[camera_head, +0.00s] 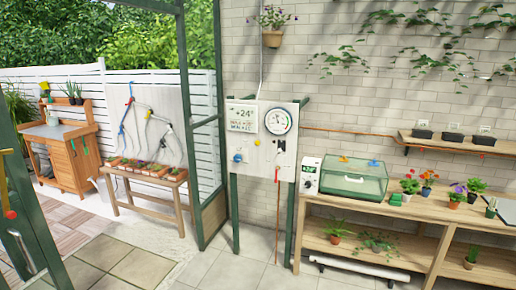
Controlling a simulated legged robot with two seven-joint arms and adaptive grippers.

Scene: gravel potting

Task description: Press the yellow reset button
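A white control panel (262,168) stands on green posts against the brick wall, near the middle of the head view. It carries a +24° display (243,118), a round gauge (279,121), a blue knob (237,158) and a dark fitting at its right. A small yellow spot (257,142) shows on the panel below the gauge. It is too small to tell whether it is the reset button. Neither of my grippers is in view.
A wooden bench (420,215) at the right holds a green glass-lidded propagator (352,180), a white controller box (309,175) and potted flowers. A low table (150,186) with pots stands left of the panel. A green frame is at the left edge. The paved floor (140,262) is clear.

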